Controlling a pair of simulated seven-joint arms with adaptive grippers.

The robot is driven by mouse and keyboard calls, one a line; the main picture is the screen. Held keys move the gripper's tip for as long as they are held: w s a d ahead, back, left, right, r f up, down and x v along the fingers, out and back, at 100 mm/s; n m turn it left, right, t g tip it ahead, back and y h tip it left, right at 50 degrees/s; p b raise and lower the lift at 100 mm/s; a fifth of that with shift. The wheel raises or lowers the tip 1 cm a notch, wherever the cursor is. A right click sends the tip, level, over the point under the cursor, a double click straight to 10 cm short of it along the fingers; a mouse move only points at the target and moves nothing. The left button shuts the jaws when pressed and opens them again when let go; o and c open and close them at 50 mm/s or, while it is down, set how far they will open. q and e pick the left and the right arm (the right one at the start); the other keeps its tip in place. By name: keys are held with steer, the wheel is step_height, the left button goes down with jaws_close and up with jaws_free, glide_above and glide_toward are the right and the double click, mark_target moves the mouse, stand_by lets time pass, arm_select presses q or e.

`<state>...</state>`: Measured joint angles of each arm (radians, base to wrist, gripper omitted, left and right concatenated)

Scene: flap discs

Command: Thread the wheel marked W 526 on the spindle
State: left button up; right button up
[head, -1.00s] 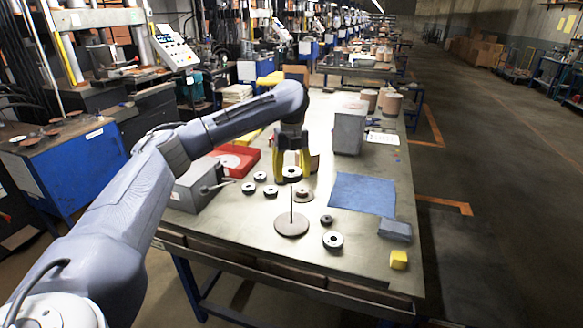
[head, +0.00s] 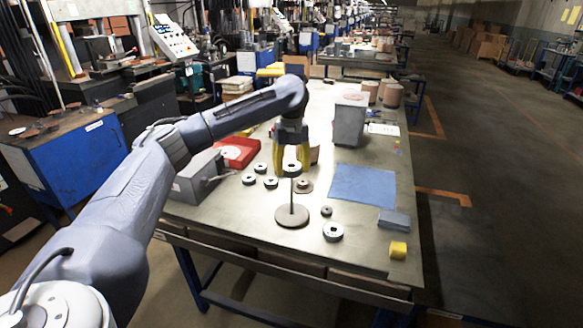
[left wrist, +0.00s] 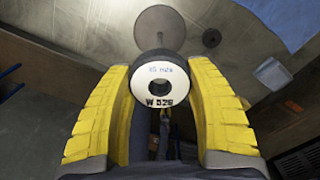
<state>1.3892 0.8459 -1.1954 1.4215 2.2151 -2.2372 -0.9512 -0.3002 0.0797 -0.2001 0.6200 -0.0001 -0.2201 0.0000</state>
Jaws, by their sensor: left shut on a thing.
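My left gripper (head: 292,166) is shut on the wheel marked W 526 (head: 292,169), a small dark ring with a pale face. In the left wrist view the wheel (left wrist: 160,92) sits between the yellow fingers, its black W 526 and smaller blue writing facing the camera. The spindle (head: 292,192) is a thin upright rod on a round grey base (head: 292,216). In the head view the wheel overlaps the rod's top; I cannot tell whether the rod is in its hole.
Several similar wheels lie left of the spindle, one (head: 248,179) near the grey box (head: 197,178). Another wheel (head: 333,231) and a small dark disc (head: 326,210) lie right. A blue cloth (head: 362,186), grey block (head: 393,220) and yellow block (head: 398,250) are farther right.

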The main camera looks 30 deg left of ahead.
arm_select(q)
steer(key=shift+f, duration=1.7)
stand_by(0.4)
glide_above(292, 213)
steer(key=shift+w+a+f, duration=0.1)
steer(key=shift+a+f, duration=0.05)
steer(key=shift+f, duration=2.05)
steer(key=shift+w+a+f, duration=0.1)
steer(key=shift+f, duration=2.05)
steer(key=o, duration=1.4)
step_height(292, 213, up, 12)
steer(key=shift+f, duration=0.1)
steer(key=shift+r, duration=0.9)
